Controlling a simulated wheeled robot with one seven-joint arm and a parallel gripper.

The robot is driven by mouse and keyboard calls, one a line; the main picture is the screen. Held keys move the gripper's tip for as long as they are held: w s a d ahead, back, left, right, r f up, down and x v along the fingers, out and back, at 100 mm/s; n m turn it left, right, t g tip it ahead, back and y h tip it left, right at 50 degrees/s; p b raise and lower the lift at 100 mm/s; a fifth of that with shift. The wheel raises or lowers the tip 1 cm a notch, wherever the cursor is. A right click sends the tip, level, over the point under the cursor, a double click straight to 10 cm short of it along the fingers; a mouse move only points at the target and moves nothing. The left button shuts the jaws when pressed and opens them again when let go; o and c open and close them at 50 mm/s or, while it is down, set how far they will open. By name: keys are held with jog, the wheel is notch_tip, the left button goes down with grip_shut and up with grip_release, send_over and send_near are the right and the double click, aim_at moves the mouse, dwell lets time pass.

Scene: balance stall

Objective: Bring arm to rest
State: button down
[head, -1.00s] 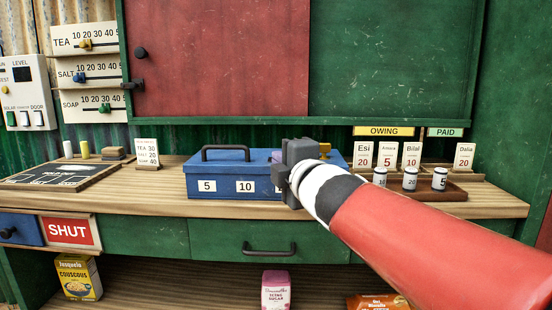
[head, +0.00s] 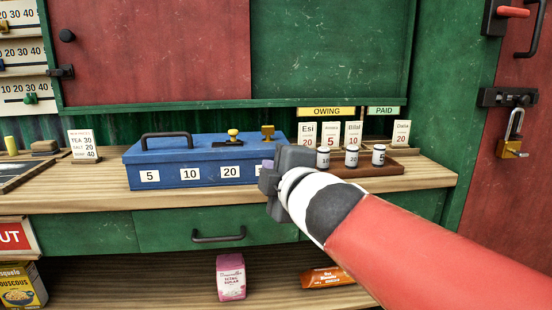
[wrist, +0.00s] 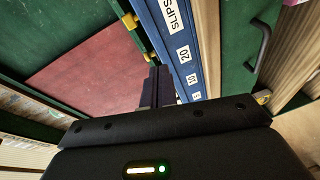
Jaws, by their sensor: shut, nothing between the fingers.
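My arm, red with a white and black wrist, reaches in from the lower right in the head view. My gripper (head: 267,178) is shut and empty. It appears in front of the right end of the blue cash box (head: 155,158) and hides that end. In the wrist view the dark fingers of my gripper (wrist: 155,88) lie together, beside the box's blue front (wrist: 174,50) with its number labels. I cannot tell the exact gap between gripper and box.
A wooden counter (head: 90,198) runs below the box, with a drawer handle (head: 218,238) under it. A red door with a padlock (head: 511,146) is at the right. A sugar packet (head: 231,277) sits on the lower shelf.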

jog(key=s+d+f+m+g+h, duration=0.1)
jog(key=s+d+f+m+h, duration=0.1)
jog(key=d+f+m+h, duration=0.55)
jog(key=s+d+f+m+g, duration=0.8)
jog(key=s+d+f+m, duration=0.5)
jog(key=s+f, duration=0.3)
jog(key=shift+s+d+f+m, duration=0.2)
jog(key=shift+s+m, duration=0.15)
jog(key=shift+s, duration=0.45)
